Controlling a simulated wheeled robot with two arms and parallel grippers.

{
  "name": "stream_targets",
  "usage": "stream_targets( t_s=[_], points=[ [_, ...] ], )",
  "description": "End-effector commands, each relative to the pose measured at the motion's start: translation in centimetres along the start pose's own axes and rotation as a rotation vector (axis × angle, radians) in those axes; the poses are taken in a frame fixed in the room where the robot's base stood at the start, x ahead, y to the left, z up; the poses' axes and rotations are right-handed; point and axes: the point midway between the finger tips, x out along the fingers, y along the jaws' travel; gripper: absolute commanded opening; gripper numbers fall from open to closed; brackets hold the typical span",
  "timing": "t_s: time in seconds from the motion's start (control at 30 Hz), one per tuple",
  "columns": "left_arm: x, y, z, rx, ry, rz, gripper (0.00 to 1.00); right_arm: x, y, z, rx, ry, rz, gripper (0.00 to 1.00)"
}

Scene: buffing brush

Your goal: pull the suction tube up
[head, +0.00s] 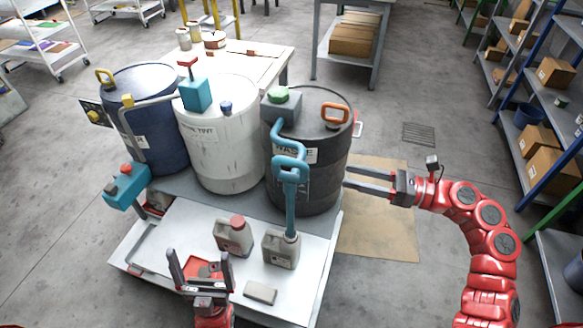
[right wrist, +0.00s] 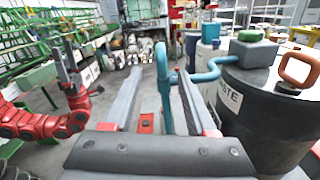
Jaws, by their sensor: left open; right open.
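The teal suction tube (head: 291,205) runs from the pump on the black waste drum (head: 325,160) down to a grey jerrycan (head: 281,252). Its looped upper part is beside the drum's front. In the right wrist view the tube (right wrist: 164,90) appears in line with the gap between my fingers. My right gripper (head: 346,178) is open and empty at the drum's right side, its fingers pointing left; in the head view it is apart from the tube. My left gripper (head: 199,255) is open and empty over the front of the white bench, left of the jerrycans.
A white drum (head: 222,150) and a blue drum (head: 150,135) stand left of the black drum. A red-capped jerrycan (head: 234,238) and a small block (head: 260,292) are on the bench top (head: 180,235). The floor to the right is mostly clear before the shelves.

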Motion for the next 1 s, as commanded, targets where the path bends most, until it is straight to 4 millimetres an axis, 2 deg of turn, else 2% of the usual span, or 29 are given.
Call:
stream_targets(
  t_s=[0.17, 0.7, 0.83, 1.0],
  points=[
    [0.7, 0.0, -0.1, 0.0, 0.0, 0.0, 1.0, 1.8, 0.0, 0.2, -0.008, 0.007, -0.001, 0.57],
    [4.4, -0.2, -0.8, 0.0, 0.0, 0.0, 1.0, 14.0, 0.1, 0.3, -0.004, 0.004, 0.002, 0.57],
    [4.9, -0.2, -0.8, 0.0, 0.0, 0.0, 1.0, 15.9, -0.1, 0.2, -0.002, 0.002, -0.002, 0.57],
    [5.1, -0.3, -0.9, 0.0, 0.0, 0.0, 1.0, 17.1, -0.1, 0.0, -0.003, 0.003, -0.004, 0.57]
  ],
)
